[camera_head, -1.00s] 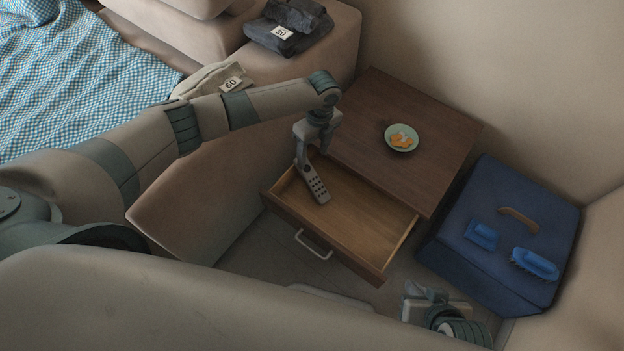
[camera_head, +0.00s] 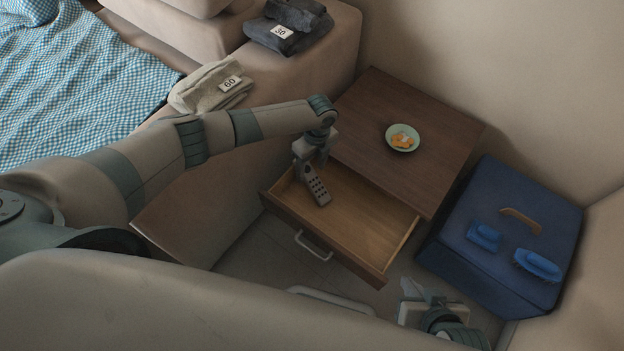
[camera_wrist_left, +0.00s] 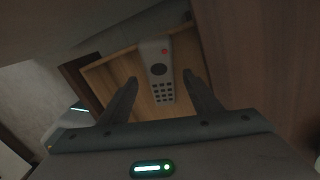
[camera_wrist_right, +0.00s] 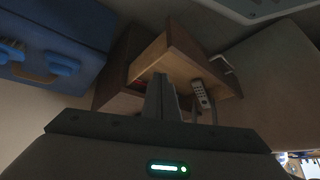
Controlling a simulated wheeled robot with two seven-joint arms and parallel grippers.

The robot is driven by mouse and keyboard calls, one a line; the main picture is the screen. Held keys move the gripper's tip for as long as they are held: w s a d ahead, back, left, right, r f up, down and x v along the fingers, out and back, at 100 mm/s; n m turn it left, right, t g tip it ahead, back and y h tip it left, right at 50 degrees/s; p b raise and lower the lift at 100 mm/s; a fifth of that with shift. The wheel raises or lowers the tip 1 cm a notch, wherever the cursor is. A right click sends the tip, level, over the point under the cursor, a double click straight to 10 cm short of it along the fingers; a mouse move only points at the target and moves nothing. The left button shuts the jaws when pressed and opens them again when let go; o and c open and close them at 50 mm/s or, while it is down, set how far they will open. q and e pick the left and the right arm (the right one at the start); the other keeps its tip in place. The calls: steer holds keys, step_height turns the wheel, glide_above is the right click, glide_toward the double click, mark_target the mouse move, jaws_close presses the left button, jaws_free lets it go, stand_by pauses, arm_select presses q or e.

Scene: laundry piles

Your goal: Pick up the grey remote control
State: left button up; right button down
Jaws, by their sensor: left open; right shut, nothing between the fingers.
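The grey remote control (camera_head: 318,190) lies at the left end of the open wooden drawer (camera_head: 365,225), with dark buttons and one red button. It also shows in the left wrist view (camera_wrist_left: 157,72) and the right wrist view (camera_wrist_right: 201,96). My left gripper (camera_head: 303,172) points down over the drawer at the remote's upper end, hiding part of it in the head view. In the left wrist view its open fingers (camera_wrist_left: 160,80) stand on either side of the remote, without visible contact. My right gripper (camera_head: 410,286) is shut and empty, in front of the drawer's right side.
The brown cabinet (camera_head: 370,125) bears a green plate (camera_head: 402,138) with orange food. A blue box (camera_head: 470,265) with brushes on it stands to the right. A beige sofa (camera_head: 330,60) with folded towels is at the left.

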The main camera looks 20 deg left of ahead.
mark_target(311, 175)
arm_select(q)
steer(key=f, duration=0.3)
steer(key=shift+s+f+b, duration=0.2)
steer(key=shift+f+b, duration=0.05)
steer(key=shift+b, duration=0.05)
steer(key=shift+f, duration=0.35)
arm_select(e)
steer(key=shift+w+a+r+t+y, duration=0.3)
steer(key=shift+w+a+r+t, duration=0.1)
steer(key=shift+w+a, duration=0.2)
steer(key=shift+s+f, duration=0.15)
arm_select(q)
steer(key=c, duration=1.3)
steer(key=shift+r, duration=0.15)
